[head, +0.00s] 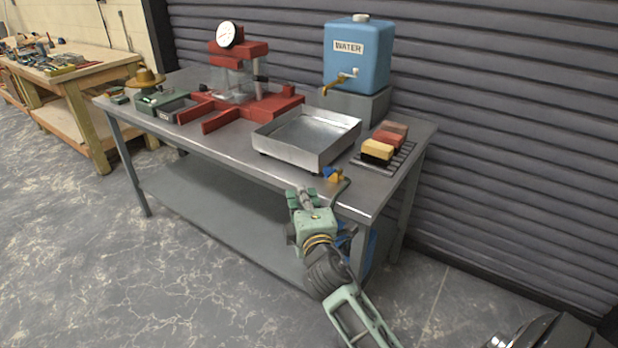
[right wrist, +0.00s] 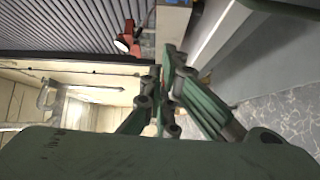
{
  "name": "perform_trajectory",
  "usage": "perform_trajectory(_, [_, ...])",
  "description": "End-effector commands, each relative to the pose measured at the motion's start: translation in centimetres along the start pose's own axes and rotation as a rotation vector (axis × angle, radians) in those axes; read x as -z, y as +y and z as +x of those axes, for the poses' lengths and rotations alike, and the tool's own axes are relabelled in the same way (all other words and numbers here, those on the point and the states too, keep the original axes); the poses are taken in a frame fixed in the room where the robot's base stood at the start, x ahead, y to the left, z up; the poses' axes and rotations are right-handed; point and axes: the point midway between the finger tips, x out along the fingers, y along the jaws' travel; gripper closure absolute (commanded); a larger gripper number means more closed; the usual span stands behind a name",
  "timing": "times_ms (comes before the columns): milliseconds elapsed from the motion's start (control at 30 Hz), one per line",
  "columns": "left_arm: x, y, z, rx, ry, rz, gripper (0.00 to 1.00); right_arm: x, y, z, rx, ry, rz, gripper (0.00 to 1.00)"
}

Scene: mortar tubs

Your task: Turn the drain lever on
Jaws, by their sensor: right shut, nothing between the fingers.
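A small valve with a blue and yellow body (head: 333,174) sits at the front right of the metal tray (head: 303,139), near the table's front edge. A dark hose runs from it over the edge. I take it to be the drain valve; its lever is too small to read clearly. My right gripper (head: 303,198) is just in front of the table edge, left of and nearer than the valve, apart from it. It is shut and empty. Its green fingers (right wrist: 166,75) also show in the right wrist view, where the valve is not clearly visible. My left gripper is not in view.
A blue water tank (head: 357,62) with a brass tap stands behind the tray. Coloured blocks (head: 378,148) lie on a rack to the right. The floor in front is clear.

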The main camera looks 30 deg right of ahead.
Motion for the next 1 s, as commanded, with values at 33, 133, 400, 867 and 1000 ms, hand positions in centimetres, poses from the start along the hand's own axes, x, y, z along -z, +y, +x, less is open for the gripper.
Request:
perform_trajectory(33, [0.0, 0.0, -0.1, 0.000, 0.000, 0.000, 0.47, 0.0, 0.1, 0.3, -0.001, 0.000, 0.000, 1.00])
perform_trajectory(133, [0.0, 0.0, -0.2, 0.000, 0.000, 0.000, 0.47, 0.0, 0.1, 1.3, -0.001, 0.000, 0.000, 1.00])
perform_trajectory(400, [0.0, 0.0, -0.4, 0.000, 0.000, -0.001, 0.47, 0.0, 0.1, 6.4, -0.001, 0.000, 0.001, 1.00])
perform_trajectory(867, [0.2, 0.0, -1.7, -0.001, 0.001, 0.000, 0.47, -3.1, 0.0, 8.8, 0.001, 0.001, 0.000, 1.00])
perform_trajectory(1000, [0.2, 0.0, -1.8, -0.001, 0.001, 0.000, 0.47, -3.7, 0.0, 8.6, 0.000, 0.002, 0.002, 1.00])
